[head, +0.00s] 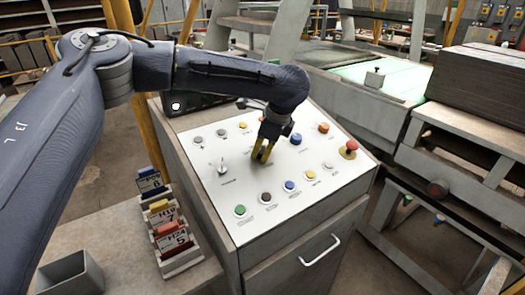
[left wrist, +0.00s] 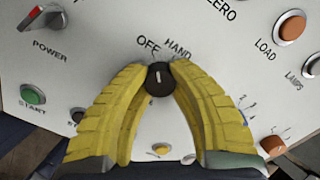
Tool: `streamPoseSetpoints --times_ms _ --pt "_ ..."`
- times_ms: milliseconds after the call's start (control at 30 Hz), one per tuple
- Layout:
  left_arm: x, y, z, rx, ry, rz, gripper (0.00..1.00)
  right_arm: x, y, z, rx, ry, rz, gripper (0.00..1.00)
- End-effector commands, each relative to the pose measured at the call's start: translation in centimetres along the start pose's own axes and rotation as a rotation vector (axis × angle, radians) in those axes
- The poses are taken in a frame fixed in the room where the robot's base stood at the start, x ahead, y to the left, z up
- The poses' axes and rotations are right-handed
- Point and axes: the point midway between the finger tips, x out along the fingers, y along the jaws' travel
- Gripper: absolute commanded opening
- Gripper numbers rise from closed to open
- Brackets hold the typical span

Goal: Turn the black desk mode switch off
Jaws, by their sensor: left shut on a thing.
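The black desk mode switch (left wrist: 159,80) is a small round knob on the white sloping panel, with the words OFF and HAND printed just beyond it in the left wrist view. A small pale mark on its top seems to point up toward the lettering; its exact setting is hard to tell. My left gripper (head: 262,153) reaches down to the middle of the panel, its yellow fingers closed on both sides of the knob. The fingers hide the knob in the head view and any lettering to its right in the wrist view. My right gripper is not in view.
The white panel (head: 228,210) carries several coloured buttons around the switch. A red mushroom button (head: 350,147) stands up at its right. The POWER switch (head: 222,169) is to the left. Card holders (head: 170,233) and an open grey box (head: 72,276) sit lower left.

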Motion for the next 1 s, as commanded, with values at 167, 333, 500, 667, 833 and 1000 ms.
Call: streamPoseSetpoints --times_ms 167,333,500,667,833,1000 --pt "-0.05 -0.26 0.6 -0.089 -0.011 0.004 0.0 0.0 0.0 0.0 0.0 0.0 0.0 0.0" --pt "-0.03 -0.24 0.61 -0.14 -0.011 0.01 0.0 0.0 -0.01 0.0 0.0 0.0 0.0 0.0" --pt "-0.01 -0.23 0.62 -0.161 -0.012 0.013 0.0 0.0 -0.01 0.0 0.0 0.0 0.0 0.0" --pt "0.01 -0.22 0.64 -0.166 -0.012 0.013 0.0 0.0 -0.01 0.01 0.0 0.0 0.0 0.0" --pt "0.02 -0.21 0.65 -0.165 -0.013 0.014 0.0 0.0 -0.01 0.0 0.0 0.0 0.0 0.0" --pt "0.04 -0.18 0.61 -0.165 -0.012 0.015 0.32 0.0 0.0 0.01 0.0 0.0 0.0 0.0"
